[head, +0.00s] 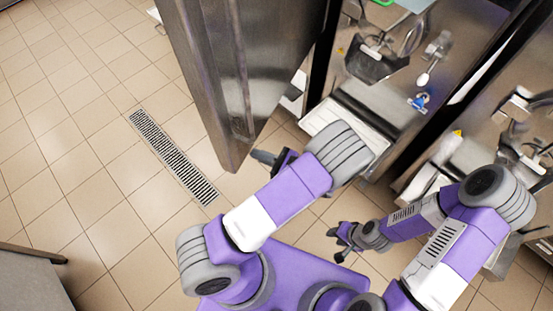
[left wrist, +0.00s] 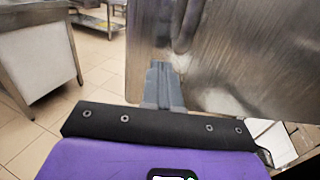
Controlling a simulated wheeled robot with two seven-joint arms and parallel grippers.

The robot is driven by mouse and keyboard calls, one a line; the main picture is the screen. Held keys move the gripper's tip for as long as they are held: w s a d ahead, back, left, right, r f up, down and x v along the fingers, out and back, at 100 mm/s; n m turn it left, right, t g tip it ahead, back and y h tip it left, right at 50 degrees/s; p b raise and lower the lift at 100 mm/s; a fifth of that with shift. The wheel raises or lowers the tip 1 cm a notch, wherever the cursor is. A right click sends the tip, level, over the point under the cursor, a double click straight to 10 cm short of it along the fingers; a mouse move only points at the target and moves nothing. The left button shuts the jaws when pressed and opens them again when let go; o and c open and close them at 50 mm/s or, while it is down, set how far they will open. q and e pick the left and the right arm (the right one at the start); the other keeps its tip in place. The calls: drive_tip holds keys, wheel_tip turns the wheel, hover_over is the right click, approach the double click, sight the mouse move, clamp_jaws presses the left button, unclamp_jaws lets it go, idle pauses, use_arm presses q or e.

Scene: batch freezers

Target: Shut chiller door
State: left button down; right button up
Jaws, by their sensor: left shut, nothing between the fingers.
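The chiller door (head: 225,70) is a brushed stainless panel standing open at the upper middle of the head view. In the left wrist view the door (left wrist: 250,60) fills the upper right, with its lower corner and a vertical edge showing. My left gripper (head: 262,157) is beside the door's lower end, on its right side in the head view. In the left wrist view the left gripper (left wrist: 160,68) is shut and empty, overlapping the door; I cannot tell whether it touches. My right gripper (head: 336,245) is open and empty, low over the floor, away from the door.
Batch freezer machines (head: 375,100) stand along the right, with a pale tray (head: 335,112) at the front. A floor drain grate (head: 172,157) runs across the tiles. The tiled floor left of the door is clear. A steel counter (left wrist: 35,50) stands at the left.

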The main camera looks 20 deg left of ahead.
sight(239, 147)
use_arm(q)
drive_tip(key=shift+w+a, duration=0.1)
drive_tip(key=shift+a, duration=1.95)
